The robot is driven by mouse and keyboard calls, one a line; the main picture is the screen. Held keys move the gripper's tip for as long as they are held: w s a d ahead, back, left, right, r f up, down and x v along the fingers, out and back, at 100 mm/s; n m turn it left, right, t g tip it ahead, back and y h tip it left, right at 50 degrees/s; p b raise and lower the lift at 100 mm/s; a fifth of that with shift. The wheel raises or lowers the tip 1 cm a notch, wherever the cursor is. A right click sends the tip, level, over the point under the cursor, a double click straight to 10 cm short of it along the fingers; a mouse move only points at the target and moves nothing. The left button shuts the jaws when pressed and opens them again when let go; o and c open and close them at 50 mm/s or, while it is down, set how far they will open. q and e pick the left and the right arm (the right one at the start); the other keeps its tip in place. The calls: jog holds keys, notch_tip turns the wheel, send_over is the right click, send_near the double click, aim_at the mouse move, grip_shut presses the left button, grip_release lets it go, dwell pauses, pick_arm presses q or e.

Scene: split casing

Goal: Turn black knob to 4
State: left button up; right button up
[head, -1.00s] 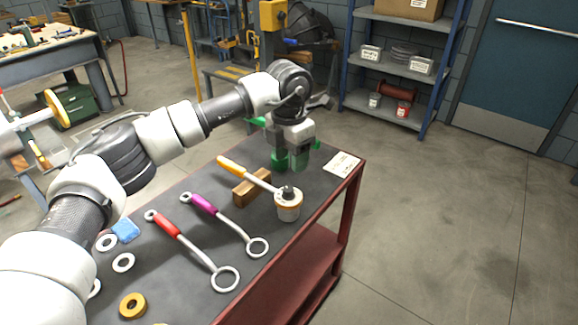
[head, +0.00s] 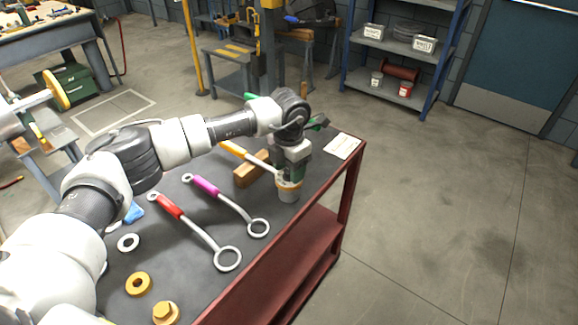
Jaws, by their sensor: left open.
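A short white cylindrical casing (head: 288,194) with an orange-tan band stands near the table's right edge. The black knob on its top is hidden by my left gripper (head: 289,178), so its setting cannot be read. My left gripper points down over the casing, open, with its fingers at the casing's top; whether they touch the knob cannot be told. An orange-handled tool (head: 234,149) rests over a wooden block (head: 251,169), and its metal shaft runs to the casing. My right gripper is out of view.
A purple-handled ring wrench (head: 228,205) and a red-handled ring wrench (head: 196,231) lie on the dark table (head: 182,277). White rings, a brass ring (head: 138,284) and a brass nut (head: 166,313) lie nearer. A paper label (head: 342,146) lies at the far right corner.

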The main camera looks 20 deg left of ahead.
pick_arm(q)
jog(key=shift+c, duration=1.1)
jog(key=c, duration=0.7)
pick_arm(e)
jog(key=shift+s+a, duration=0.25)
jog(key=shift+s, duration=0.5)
pick_arm(q)
jog(key=shift+n, duration=0.3)
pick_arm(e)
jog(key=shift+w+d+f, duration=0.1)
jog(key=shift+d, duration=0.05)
pick_arm(q)
jog(key=shift+n, duration=0.6)
jog(key=n, duration=0.3)
jog(key=shift+n, duration=1.5)
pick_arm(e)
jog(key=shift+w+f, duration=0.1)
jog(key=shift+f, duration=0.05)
